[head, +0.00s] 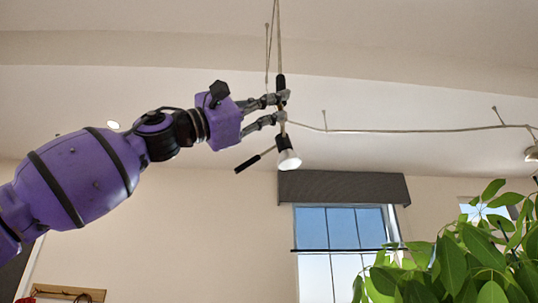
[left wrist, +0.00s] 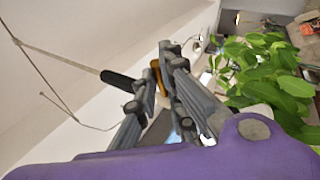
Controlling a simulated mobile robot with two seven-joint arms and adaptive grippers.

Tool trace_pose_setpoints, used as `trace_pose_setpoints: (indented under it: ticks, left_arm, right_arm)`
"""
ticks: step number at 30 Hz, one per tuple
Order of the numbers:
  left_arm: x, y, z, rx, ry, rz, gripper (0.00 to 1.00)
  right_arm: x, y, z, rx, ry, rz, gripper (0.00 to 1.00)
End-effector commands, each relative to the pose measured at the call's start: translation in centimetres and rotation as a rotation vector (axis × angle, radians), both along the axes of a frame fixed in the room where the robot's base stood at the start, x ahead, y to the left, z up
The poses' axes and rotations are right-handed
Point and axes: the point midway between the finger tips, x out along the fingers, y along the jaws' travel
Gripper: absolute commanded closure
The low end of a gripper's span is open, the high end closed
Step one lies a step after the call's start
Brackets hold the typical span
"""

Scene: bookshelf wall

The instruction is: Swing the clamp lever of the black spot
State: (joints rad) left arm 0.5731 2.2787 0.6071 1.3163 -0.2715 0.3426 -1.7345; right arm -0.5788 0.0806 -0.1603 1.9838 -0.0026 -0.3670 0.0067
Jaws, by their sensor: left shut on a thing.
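The black spot (head: 285,142) hangs from a thin rod near the ceiling in the head view, with its bright lamp face tilted downward. A thin arm with a black handle (head: 247,163) sticks out from it to the lower left. My left gripper (head: 283,107) is shut at the spot's upper body, its fingers reaching in from the left. In the left wrist view, a small amber-brown piece (left wrist: 157,75), apparently the clamp lever, sits between the fingertips, next to a black cylinder (left wrist: 118,79). The fingers hide most of the lever. My right gripper is not in view.
A thin cable rail (head: 400,131) runs right from the spot to another lamp (head: 532,153). A leafy plant (head: 450,265) fills the lower right. A window (head: 340,240) with a grey valance (head: 343,188) is behind. The air left of the spot, below my arm, is clear.

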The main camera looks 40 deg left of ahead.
Motion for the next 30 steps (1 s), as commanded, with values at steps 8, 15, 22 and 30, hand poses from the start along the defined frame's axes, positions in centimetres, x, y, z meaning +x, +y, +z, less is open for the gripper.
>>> trace_pose_setpoints:
  ticks: [8, 15, 22, 30]
  left_arm:
    - [0.15, 0.00, 0.32, -0.001, -0.007, 0.043, 1.00]
    - [0.28, 0.05, 0.29, 0.000, -0.007, 0.052, 1.00]
    - [0.29, 0.08, 0.29, -0.001, -0.007, 0.052, 1.00]
    - [0.40, 0.07, 0.17, 0.000, -0.004, 0.051, 0.72]
  right_arm:
    - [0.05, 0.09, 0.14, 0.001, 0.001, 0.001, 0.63]
    - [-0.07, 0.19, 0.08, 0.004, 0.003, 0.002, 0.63]
    - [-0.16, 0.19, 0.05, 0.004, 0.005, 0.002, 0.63]
    - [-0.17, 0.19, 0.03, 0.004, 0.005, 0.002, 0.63]
